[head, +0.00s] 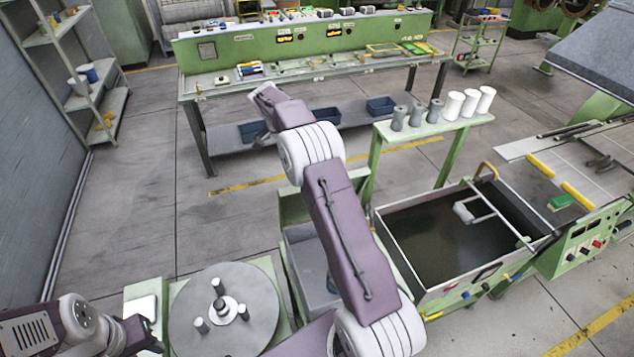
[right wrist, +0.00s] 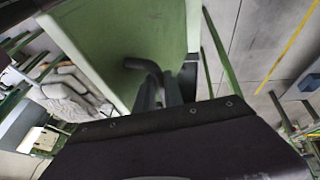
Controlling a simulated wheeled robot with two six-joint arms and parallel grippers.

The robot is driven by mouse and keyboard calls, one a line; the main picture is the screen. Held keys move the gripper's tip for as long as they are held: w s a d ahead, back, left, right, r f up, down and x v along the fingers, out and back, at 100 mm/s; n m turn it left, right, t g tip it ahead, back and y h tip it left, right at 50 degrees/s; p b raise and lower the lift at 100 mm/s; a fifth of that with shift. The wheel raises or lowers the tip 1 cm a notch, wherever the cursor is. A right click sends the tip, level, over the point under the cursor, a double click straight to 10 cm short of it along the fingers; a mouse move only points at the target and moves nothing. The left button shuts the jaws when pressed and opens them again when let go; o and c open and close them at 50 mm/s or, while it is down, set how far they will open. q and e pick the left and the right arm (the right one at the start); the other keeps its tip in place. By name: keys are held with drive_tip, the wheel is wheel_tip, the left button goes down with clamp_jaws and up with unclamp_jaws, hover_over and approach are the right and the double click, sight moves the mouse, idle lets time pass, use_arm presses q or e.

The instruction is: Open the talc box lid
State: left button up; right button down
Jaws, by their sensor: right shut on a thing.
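The green talc box (head: 290,282) stands below the middle of the head view, partly hidden behind my right arm. Its green lid (head: 293,207) stands raised at the far side, and part of the grey inside shows. In the right wrist view the lid (right wrist: 105,40) is a large green panel with a dark bent handle (right wrist: 146,68). My right gripper (right wrist: 165,88) is shut on the handle. The arm hides it in the head view. My left gripper (head: 140,336) is at the lower left beside the round turntable, away from the box; its jaws are unclear.
A grey turntable (head: 185,335) with pegs stands left of the box. An open dark tank (head: 398,245) is close on the right. A green stand (head: 375,160) with grey and white cylinders is behind the tank. A green control bench (head: 187,75) is at the back, with free floor before it.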

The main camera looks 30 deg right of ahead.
drive_tip(key=shift+w+d+f, duration=0.15)
drive_tip(key=shift+w+d, duration=0.05)
drive_tip(key=shift+w, duration=0.85)
drive_tip(key=c, duration=1.5)
unclamp_jaws()
drive_tip(key=shift+d, duration=0.1)
drive_tip(key=shift+o, duration=0.2)
drive_tip(key=shift+w+d, duration=0.2)
drive_tip(key=shift+w, duration=0.1)
drive_tip(key=shift+s, duration=0.1)
